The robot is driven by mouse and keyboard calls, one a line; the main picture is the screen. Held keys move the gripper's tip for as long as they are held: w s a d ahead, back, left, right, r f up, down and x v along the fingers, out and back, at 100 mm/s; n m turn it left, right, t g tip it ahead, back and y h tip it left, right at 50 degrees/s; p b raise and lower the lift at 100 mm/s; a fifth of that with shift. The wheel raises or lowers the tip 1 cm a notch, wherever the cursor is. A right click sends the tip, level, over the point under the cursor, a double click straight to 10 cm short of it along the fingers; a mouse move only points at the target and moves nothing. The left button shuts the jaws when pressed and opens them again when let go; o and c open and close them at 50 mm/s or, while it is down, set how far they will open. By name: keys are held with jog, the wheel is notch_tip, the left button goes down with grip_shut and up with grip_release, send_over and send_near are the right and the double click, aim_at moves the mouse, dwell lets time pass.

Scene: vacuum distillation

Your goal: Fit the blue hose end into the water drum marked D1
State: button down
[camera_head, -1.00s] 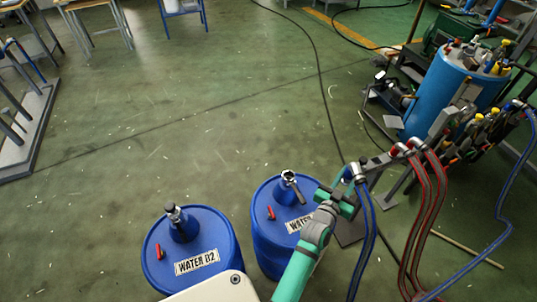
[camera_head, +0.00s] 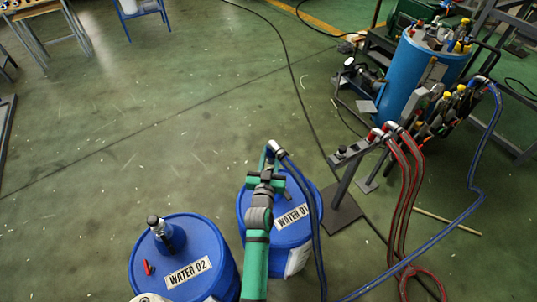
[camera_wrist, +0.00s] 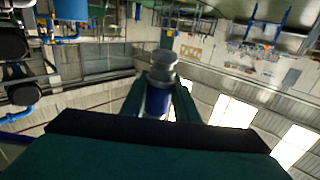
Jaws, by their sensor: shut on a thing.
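The water drum D1 (camera_head: 308,232) is a blue drum with a white label on its lid, upright in the lower middle of the head view. My gripper (camera_head: 272,166) is over the far part of this lid and hides its neck. It is shut on the blue hose end (camera_head: 277,148), a grey metal elbow fitting above the jaws. The hose hangs down the drum's right side. In the wrist view the fitting (camera_wrist: 161,68) sits between my two fingers, with blue hose below it. I cannot tell its height above the lid.
Water drum D2 (camera_head: 210,238) stands close on the left, with a capped neck and a red piece on its lid. A holder stand (camera_head: 345,185) with red hoses (camera_head: 405,185) is on the right. A blue tank (camera_head: 405,75) stands behind.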

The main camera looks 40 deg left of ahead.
aim_at(272, 163)
jog(key=shift+d+f, duration=0.25)
jog(key=shift+f, duration=0.55)
jog(key=shift+s+a+f, duration=0.3)
jog(key=shift+a+f, duration=0.05)
jog(key=shift+f, duration=0.3)
jog(key=shift+w+d+f, duration=0.1)
jog(key=shift+d+f, duration=0.1)
jog(key=shift+f, duration=1.2)
jog(key=shift+w+a, duration=0.1)
jog(key=shift+w, duration=0.05)
jog(key=shift+d, duration=0.25)
